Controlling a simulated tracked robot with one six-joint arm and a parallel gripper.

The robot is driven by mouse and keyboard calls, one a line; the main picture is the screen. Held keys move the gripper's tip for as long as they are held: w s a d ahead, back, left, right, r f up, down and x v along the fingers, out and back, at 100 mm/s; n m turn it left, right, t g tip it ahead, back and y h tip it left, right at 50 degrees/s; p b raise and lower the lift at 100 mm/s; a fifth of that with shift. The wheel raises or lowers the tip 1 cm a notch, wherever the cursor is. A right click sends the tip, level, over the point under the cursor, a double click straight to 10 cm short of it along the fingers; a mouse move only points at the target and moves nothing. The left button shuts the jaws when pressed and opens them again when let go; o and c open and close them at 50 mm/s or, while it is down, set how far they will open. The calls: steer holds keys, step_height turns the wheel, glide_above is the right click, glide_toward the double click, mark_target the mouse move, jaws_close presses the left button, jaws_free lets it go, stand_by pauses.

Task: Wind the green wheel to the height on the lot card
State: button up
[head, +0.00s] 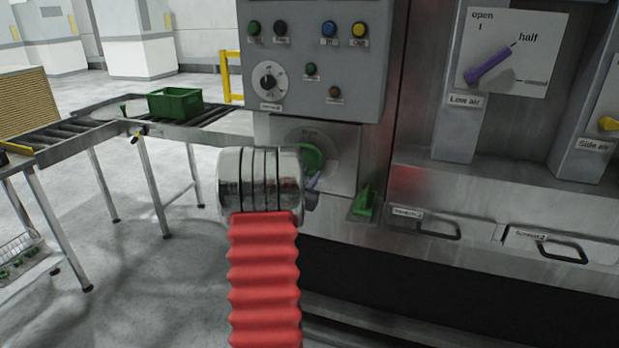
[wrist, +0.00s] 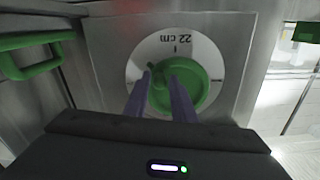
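The green wheel (head: 313,158) sits on a pale round dial on the washer's front, partly hidden behind my arm in the head view. In the wrist view the wheel (wrist: 205,88) fills the middle of the dial, whose mark reads 22 cm (wrist: 187,39). My gripper (wrist: 160,76) is at the wheel, its two purple fingers apart with a green part of the wheel between their tips. I cannot tell whether they press on it. In the head view only a bit of a purple finger shows beside the wheel. I cannot make out a lot card.
A control panel (head: 316,50) with buttons and a knob is above the wheel. A green handle (head: 364,203) juts out at its lower right; drawer handles (head: 440,229) lie further right. A Low air lever (head: 489,66) is upper right. A green crate (head: 175,103) stands on the roller conveyor at left.

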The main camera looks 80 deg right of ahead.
jaws_close()
steer(key=shift+a, duration=0.2)
steer(key=shift+d, duration=0.15)
steer(key=shift+m, duration=0.3)
steer(key=w+m, duration=0.1)
steer(key=m, duration=0.1)
steer(key=w+f+m, duration=0.1)
steer(key=m, duration=0.2)
steer(key=w+m, duration=0.1)
steer(key=m, duration=0.2)
steer(key=shift+d+f, duration=0.15)
steer(key=shift+d, duration=0.05)
